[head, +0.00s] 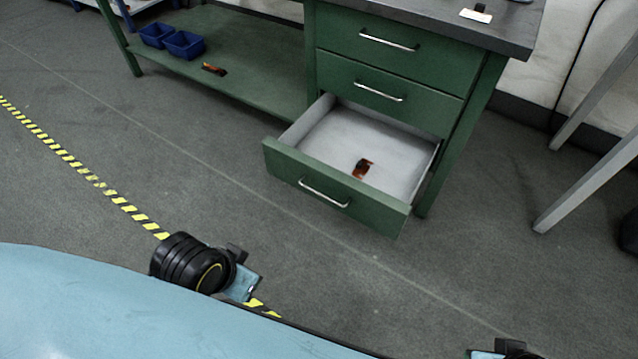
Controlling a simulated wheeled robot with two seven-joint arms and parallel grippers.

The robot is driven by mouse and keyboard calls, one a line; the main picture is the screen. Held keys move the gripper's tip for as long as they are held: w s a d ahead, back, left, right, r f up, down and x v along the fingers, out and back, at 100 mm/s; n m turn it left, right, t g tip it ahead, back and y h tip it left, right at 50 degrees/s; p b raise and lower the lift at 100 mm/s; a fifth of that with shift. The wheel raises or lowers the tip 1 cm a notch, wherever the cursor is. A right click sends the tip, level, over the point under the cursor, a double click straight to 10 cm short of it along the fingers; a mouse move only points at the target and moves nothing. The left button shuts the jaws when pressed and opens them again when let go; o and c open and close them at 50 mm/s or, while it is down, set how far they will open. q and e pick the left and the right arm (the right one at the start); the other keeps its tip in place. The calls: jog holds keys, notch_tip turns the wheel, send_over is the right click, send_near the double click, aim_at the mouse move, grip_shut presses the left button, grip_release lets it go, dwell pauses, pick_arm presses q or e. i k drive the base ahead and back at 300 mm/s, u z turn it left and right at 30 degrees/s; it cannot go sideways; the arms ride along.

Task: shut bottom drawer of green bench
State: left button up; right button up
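The green bench (480,110) stands at the upper middle with a dark worktop. Its bottom drawer (335,190) is pulled well out toward me, with a green front, a silver handle (324,193) and a pale grey inside. A small orange-brown and dark object (363,168) lies on the drawer floor. The two drawers above it, the top drawer (385,45) and the middle drawer (380,90), are shut. Neither of my grippers shows in the head view, and nothing is seen touching the drawer.
Two blue bins (184,45) and another orange-brown object (214,69) sit on the bench's low shelf (250,80). Grey table legs (585,180) stand at the right. The floor (350,260) before the drawer is clear, crossed by yellow-black tape (70,160).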

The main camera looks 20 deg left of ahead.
aim_at(318, 154)
jog(key=u, duration=0.3)
jog(key=i, duration=0.4)
jog(key=u, duration=0.25)
jog(key=k, duration=0.5)
jog(key=u, duration=0.55)
jog(key=i, duration=0.65)
jog(key=z, duration=0.1)
